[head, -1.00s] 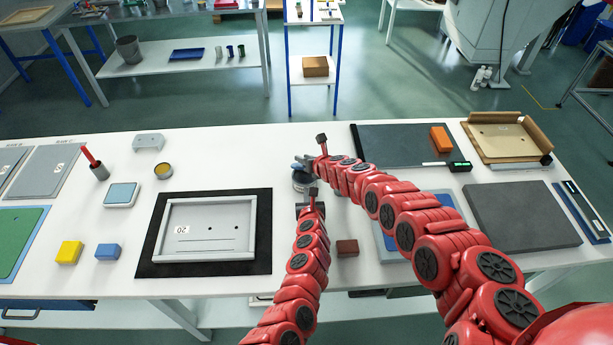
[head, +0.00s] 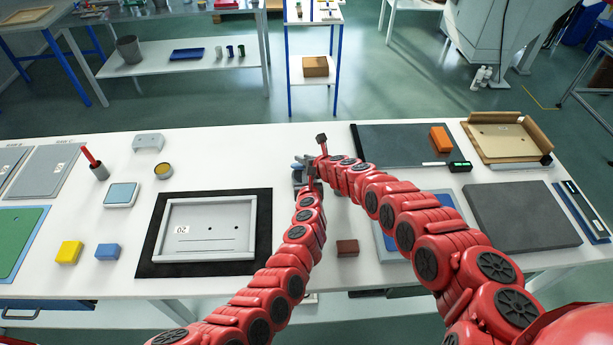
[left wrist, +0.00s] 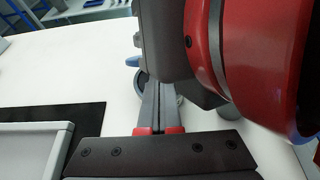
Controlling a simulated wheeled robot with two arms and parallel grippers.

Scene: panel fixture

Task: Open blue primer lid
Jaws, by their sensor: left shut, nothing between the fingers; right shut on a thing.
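The primer can (left wrist: 141,77) is mostly hidden behind my grippers. The left wrist view shows part of a dark round rim and a small blue piece (left wrist: 132,61) above it, perhaps the lid. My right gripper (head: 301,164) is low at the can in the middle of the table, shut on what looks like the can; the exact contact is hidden. My left gripper (left wrist: 166,88) is shut and empty, its fingers pointing towards the can, close to it. In the head view the left gripper (head: 302,183) is just in front of the right one. Whether it touches the can is unclear.
A grey framed panel (head: 165,247) lies on a black mat (head: 263,230) left of my arms. A brown block (head: 347,248) stands right of my left arm.

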